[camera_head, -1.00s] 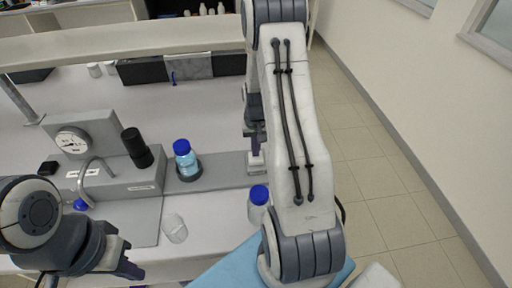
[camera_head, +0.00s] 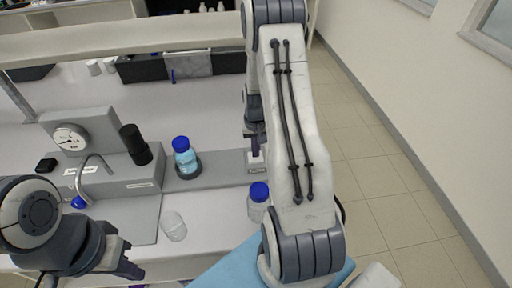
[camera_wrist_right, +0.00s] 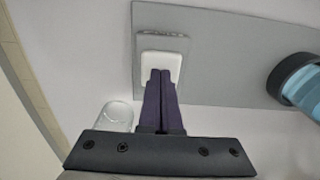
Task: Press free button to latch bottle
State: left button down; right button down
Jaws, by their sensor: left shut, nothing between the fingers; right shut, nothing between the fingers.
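A bottle of blue liquid with a blue cap (camera_head: 182,145) stands upright in a dark round holder (camera_head: 189,171) on a grey plate. To its right, a white button (camera_head: 257,168) sits at the plate's end; its pale face also shows in the right wrist view (camera_wrist_right: 158,46). My right gripper (camera_head: 255,153) is shut and empty, its purple fingertips over the button's near edge in the wrist view (camera_wrist_right: 161,73). Whether they touch or press it, I cannot tell. My left gripper (camera_head: 130,256) is shut and empty at the lower left, away from the bottle.
A clear bottle with a blue cap (camera_head: 259,192) stands close to my right arm. A clear beaker (camera_head: 174,226) stands near the front edge. A grey rig with a gauge (camera_head: 70,137), black cylinder (camera_head: 135,144) and curved pipe is on the left.

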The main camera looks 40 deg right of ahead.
jog(key=shift+s+a+f, duration=0.1)
jog(key=shift+f, duration=0.15)
notch_tip(320, 180, up, 5)
jog(key=p, duration=0.4)
jog(key=shift+r, duration=0.2)
jog(key=shift+r+b, duration=0.35)
jog(key=shift+b, duration=0.45)
notch_tip(320, 180, up, 8)
jog(key=b, duration=0.1)
jog(key=shift+r+b, duration=0.2)
jog(key=shift+b, duration=0.2)
